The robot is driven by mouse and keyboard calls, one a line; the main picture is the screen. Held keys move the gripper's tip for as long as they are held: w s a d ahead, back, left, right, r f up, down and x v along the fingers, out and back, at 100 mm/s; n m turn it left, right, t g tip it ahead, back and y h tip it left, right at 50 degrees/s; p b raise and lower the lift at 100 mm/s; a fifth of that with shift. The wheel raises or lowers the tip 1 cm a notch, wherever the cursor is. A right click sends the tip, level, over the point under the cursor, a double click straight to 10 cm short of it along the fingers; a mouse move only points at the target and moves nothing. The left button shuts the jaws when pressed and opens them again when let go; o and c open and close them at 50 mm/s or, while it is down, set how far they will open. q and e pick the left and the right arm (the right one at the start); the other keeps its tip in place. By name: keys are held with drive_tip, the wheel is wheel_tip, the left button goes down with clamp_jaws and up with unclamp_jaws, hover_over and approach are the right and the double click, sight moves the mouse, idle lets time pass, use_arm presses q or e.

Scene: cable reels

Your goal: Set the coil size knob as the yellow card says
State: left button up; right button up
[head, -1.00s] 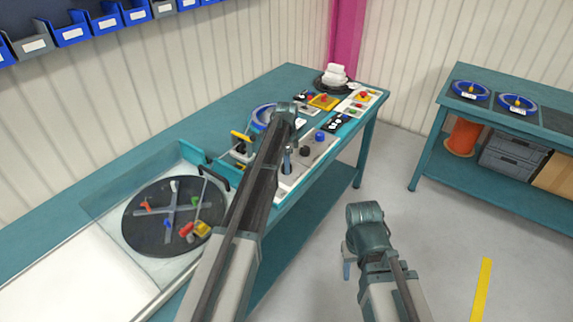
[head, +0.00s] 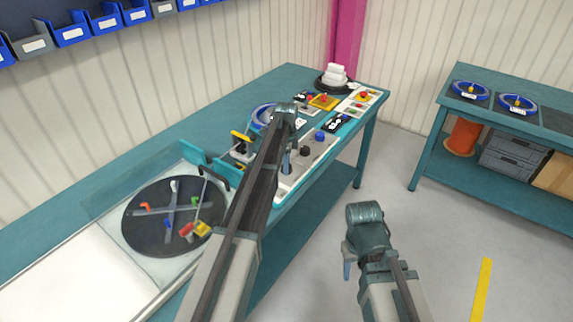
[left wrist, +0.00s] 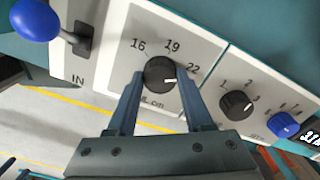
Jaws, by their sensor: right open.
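The coil size knob (left wrist: 160,74) is a black dial on a pale panel, marked 16, 19 and 22. Its white pointer faces right, close to the 22 and slightly below it. My left gripper (left wrist: 160,82) has one finger on each side of this knob, both close against it, and appears shut on it. In the head view my left gripper (head: 287,165) is over the panel (head: 318,150), and the arm hides the knob. My right gripper (head: 347,268) is open and empty over the floor, away from the table. I cannot pick out the yellow card.
A second black knob (left wrist: 237,104) and a blue knob (left wrist: 285,125) sit right of the coil knob. A blue-balled lever (left wrist: 36,20) stands to its left. A dark turntable (head: 150,240) with small coloured parts lies left of my left arm.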

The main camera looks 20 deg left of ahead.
use_arm(q)
drive_tip(key=o, duration=0.4)
wheel_tip(320, 180, up, 14)
drive_tip(key=p, duration=1.3)
drive_tip(key=shift+f+p, duration=0.1)
drive_tip(key=shift+p, duration=0.3)
